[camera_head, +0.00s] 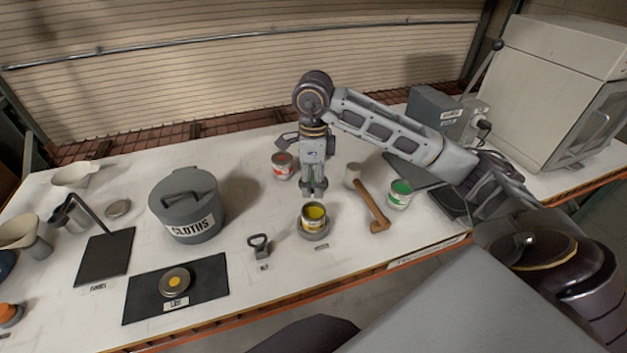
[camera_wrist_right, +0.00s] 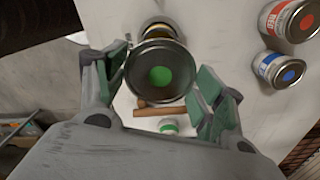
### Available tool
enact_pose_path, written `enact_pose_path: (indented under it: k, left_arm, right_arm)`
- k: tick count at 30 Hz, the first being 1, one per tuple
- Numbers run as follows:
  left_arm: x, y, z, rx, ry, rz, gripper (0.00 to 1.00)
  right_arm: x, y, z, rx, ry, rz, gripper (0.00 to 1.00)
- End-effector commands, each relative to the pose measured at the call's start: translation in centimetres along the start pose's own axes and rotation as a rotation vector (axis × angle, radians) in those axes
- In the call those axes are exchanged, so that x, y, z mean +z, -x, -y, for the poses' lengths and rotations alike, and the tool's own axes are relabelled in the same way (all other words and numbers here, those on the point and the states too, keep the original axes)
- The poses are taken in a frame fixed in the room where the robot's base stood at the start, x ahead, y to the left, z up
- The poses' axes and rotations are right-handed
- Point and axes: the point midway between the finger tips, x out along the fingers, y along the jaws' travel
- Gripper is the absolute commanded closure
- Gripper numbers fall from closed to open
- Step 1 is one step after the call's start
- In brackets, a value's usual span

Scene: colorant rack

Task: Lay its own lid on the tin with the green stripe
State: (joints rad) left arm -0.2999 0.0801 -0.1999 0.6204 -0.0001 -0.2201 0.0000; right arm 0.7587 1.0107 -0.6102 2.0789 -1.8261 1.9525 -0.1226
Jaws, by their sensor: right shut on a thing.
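The tin with the green stripe (camera_head: 399,195) stands upright at the right of the table in the head view, green showing at its top. Part of it shows below the lid in the right wrist view (camera_wrist_right: 169,127). My right gripper (camera_head: 316,193) is shut on a round metal lid with a green dot (camera_wrist_right: 160,72). It holds the lid above the table, near the open tin of yellow paint (camera_head: 313,217) and left of the green-striped tin. The lid is hard to make out in the head view. My left gripper is not in view.
A wooden-handled mallet (camera_head: 373,205) lies between the yellow and green tins. A red-marked tin (camera_head: 282,166) stands behind; a blue-dotted tin (camera_wrist_right: 284,70) shows in the wrist view. A yellow-dotted lid (camera_head: 174,282) lies on a dark mat. A grey cloths bin (camera_head: 187,208) stands left.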

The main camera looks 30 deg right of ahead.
Motion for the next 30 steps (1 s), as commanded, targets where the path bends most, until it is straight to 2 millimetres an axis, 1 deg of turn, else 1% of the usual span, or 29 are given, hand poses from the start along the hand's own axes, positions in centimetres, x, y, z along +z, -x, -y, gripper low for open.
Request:
enact_pose_path:
  k: [14, 30]
  left_arm:
    - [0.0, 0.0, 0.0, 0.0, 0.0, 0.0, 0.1]
    - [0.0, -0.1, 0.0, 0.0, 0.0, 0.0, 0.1]
  right_arm:
    - [0.1, 0.1, 0.1, 0.0, 0.0, 0.0, 0.4]
    - [0.6, 1.8, 0.6, 0.0, 0.004, 0.001, 0.4]
